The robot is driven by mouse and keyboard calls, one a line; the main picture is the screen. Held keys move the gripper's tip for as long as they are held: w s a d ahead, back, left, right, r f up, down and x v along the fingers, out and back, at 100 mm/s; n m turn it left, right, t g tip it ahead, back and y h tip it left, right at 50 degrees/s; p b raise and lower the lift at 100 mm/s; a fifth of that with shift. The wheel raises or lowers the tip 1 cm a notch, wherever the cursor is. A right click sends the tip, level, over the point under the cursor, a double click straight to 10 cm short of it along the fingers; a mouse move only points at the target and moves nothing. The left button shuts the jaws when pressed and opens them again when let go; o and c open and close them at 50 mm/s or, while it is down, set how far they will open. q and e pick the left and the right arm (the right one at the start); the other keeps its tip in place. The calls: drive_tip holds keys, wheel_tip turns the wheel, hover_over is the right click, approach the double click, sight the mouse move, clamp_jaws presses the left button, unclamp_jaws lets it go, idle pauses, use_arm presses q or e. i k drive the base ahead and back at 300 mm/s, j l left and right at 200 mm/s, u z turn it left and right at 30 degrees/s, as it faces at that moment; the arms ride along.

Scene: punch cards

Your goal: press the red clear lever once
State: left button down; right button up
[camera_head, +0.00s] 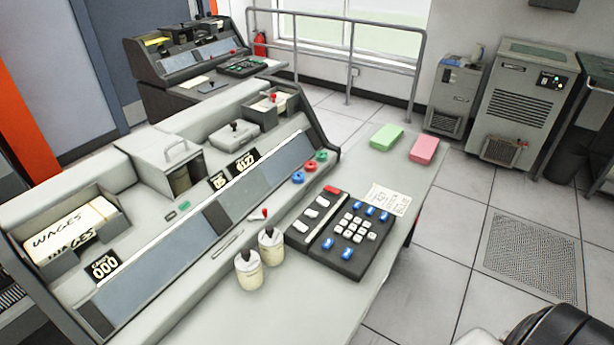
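A small red-tipped lever (264,214) stands on the front ledge of the grey console (190,260), just behind two cream pots. A second red-knobbed lever (273,97) stands in a recess at the console's far right end. No label that I can read tells which one is the clear lever. Neither of my grippers is in view.
Two cream pots with dark tops (249,270) (271,246) stand close in front of the nearer lever. A dark keypad (344,235) lies to its right. Green (386,137) and pink (424,149) card stacks lie further back.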

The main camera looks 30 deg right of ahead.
sight(327, 188)
drive_tip(key=l, duration=0.5)
drive_tip(key=k+l+u, duration=0.1)
drive_tip(key=l, duration=0.35)
drive_tip(key=k+l, duration=0.1)
drive_tip(key=l, duration=0.4)
drive_tip(key=k+l+u, duration=0.1)
drive_tip(key=l, duration=0.35)
drive_tip(key=k+l, duration=0.1)
drive_tip(key=l, duration=0.4)
drive_tip(key=k+l+u, duration=0.1)
drive_tip(key=l, duration=0.35)
